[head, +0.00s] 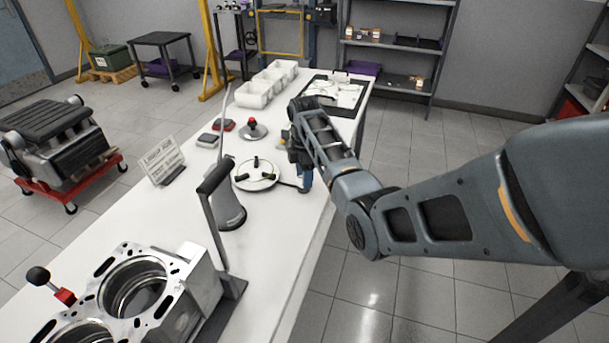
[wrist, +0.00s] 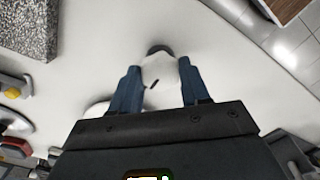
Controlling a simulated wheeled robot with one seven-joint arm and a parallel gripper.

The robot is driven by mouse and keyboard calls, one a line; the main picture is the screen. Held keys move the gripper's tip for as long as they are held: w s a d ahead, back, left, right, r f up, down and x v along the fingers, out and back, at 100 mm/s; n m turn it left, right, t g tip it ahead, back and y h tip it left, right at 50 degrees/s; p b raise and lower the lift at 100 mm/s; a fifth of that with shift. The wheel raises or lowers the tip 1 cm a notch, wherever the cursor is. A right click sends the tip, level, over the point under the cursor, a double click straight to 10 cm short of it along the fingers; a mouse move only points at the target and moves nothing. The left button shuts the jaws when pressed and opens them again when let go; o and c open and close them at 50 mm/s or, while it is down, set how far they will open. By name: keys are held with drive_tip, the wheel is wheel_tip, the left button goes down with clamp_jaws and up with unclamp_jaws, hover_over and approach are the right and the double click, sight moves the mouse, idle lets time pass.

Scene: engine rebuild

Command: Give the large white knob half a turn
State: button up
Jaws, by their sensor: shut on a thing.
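My gripper (head: 304,186) is at the right edge of the white bench, with its blue fingers pointing down. In the wrist view the fingers (wrist: 157,88) stand on both sides of a pale piece, which I take as the large white knob (wrist: 160,70). It bears a short dark mark and has a dark rounded part at its far end. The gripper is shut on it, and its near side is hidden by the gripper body. In the head view the fingers and arm hide the knob.
A white disc (head: 256,183) with black grips lies just left of my gripper. A tall black-handled lever (head: 214,178) and an engine block (head: 190,295) stand nearer. A red-topped piece (head: 252,130), a sign (head: 163,160) and white bins (head: 253,95) are also on the bench (head: 285,235).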

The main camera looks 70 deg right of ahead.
drive_tip(key=shift+w+r+n, duration=0.1)
drive_tip(key=shift+n, duration=0.5)
drive_tip(key=o, duration=1.1)
drive_tip(key=shift+c, duration=0.2)
drive_tip(key=shift+r+b, duration=0.45)
drive_tip(key=shift+r, duration=3.4)
